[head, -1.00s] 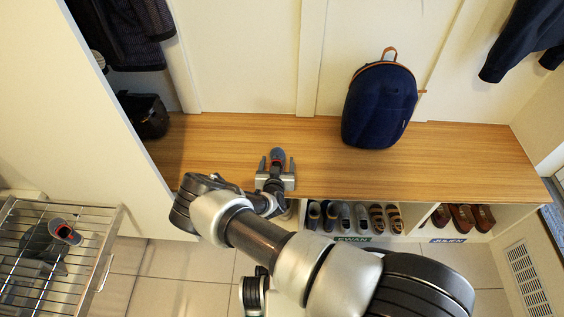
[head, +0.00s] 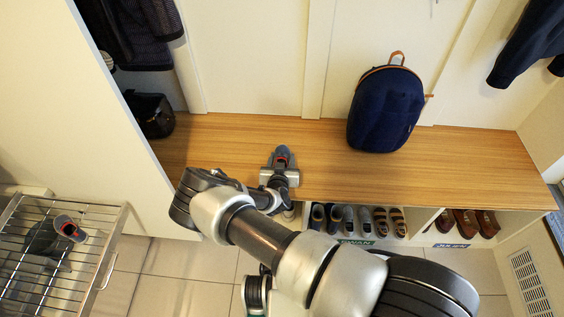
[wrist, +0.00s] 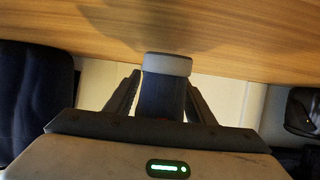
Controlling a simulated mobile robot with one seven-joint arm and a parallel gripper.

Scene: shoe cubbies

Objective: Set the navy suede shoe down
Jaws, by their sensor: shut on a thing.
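The navy suede shoe (head: 281,155), dark grey-blue with a red lining, is at my gripper over the front part of the wooden bench (head: 230,150). My gripper (head: 280,170) is shut on it. In the wrist view, the shoe (wrist: 165,88) shows between the two fingers, with a pale grey end toward the bench. A shadow lies on the bench near that end. I cannot tell whether the shoe touches the bench. A similar shoe with a red lining (head: 69,228) lies on the wire rack (head: 100,262) at the left.
A navy backpack (head: 386,108) stands on the bench, right of my gripper. A black bag (head: 152,115) is at the bench's left end. Cubbies below hold several grey and brown shoes (head: 347,219). Bench space right of the backpack (head: 470,160) is clear.

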